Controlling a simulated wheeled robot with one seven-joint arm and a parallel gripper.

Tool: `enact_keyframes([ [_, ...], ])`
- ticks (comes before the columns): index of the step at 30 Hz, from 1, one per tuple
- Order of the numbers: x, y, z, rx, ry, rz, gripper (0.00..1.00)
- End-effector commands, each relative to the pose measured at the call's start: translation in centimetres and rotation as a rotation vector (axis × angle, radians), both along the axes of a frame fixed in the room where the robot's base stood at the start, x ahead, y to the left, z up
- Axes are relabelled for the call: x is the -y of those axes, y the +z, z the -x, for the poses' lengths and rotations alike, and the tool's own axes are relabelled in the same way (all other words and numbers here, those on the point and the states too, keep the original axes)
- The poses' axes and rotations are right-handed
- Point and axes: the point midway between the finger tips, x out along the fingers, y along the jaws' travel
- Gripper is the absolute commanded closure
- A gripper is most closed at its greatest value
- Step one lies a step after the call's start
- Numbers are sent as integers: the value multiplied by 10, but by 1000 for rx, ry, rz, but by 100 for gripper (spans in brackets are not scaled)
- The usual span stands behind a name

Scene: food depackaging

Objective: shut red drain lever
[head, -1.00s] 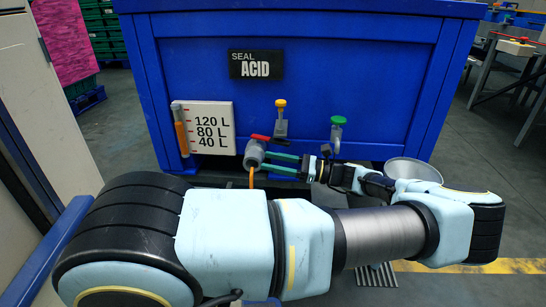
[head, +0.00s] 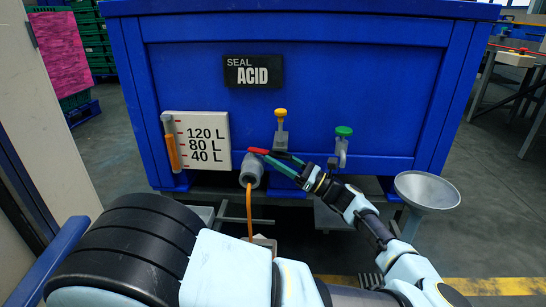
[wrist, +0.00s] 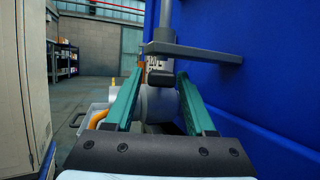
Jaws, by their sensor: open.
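The red drain lever (head: 258,151) sits on top of the grey drain valve (head: 251,172), low on the front of the blue tank (head: 290,60). An orange stream (head: 249,210) runs down from the valve's mouth. My gripper (head: 275,156) is open, with its green fingers reaching from the right beside the lever's right end. In the head view I cannot tell whether they touch it. In the wrist view the fingers stand apart, with a grey rounded part of the valve (wrist: 155,103) beyond and between them. The red of the lever is not seen there.
A yellow-topped tap (head: 281,125) and a green-topped tap (head: 342,145) stand right of the lever. A level board (head: 205,140) is at left. A grey funnel (head: 427,190) stands at right. A grey flat bar (wrist: 190,50) crosses above the fingers in the wrist view.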

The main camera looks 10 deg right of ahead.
Motion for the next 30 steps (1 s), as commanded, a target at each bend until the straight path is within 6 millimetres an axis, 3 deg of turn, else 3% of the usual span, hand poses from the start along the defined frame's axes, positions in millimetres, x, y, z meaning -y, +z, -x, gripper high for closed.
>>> enact_keyframes([
  [6,-12,6,-6,1,1,-1,45],
  [14,-12,6,-6,0,1,0,45],
  [27,-12,6,-7,0,0,0,94],
  [30,-12,6,-7,0,0,0,100],
])
